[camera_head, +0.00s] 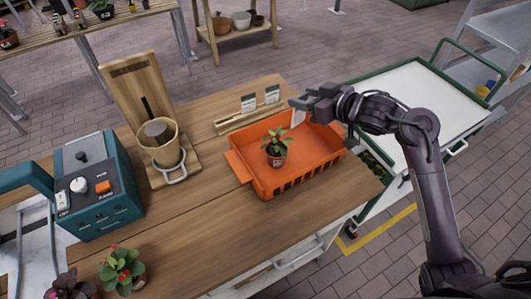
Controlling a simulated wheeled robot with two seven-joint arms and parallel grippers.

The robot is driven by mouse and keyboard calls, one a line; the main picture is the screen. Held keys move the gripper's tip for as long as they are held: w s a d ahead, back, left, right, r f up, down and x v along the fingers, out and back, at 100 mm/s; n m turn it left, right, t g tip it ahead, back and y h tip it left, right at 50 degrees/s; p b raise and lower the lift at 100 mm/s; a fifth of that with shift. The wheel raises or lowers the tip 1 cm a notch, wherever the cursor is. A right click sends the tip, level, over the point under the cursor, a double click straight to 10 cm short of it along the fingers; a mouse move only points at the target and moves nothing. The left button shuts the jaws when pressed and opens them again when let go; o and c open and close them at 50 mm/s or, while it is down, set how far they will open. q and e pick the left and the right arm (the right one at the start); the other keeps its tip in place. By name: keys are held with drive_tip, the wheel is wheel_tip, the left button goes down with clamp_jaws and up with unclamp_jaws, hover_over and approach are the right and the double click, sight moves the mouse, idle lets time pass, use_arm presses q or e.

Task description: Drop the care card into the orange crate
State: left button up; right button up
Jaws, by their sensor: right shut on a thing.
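The orange crate (310,174) sits on the right part of the wooden table, with a small potted plant (276,148) standing inside it. My right gripper (301,104) is over the back right part of the crate. It is shut on a small pale card (298,112), which hangs down from the fingers above the crate. I take this to be the care card; its print is too small to read. My left gripper is not in view.
A wooden rack (248,117) with two cards stands behind the crate. A wooden stand with a pot (158,142) and a teal machine (100,185) are to the left. A flowering plant (120,268) stands at the front left. A green-framed cart (405,95) is at the right.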

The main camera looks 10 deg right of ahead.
sight(299, 116)
drive_tip(key=shift+y, duration=0.4)
drive_tip(key=f+b, duration=0.6)
drive_tip(key=shift+a, duration=0.25)
drive_tip(key=shift+f+b, duration=0.3)
drive_tip(key=shift+b, duration=0.25)
drive_tip(key=o, duration=1)
drive_tip(key=v, duration=0.8)
drive_tip(key=shift+b, duration=0.4)
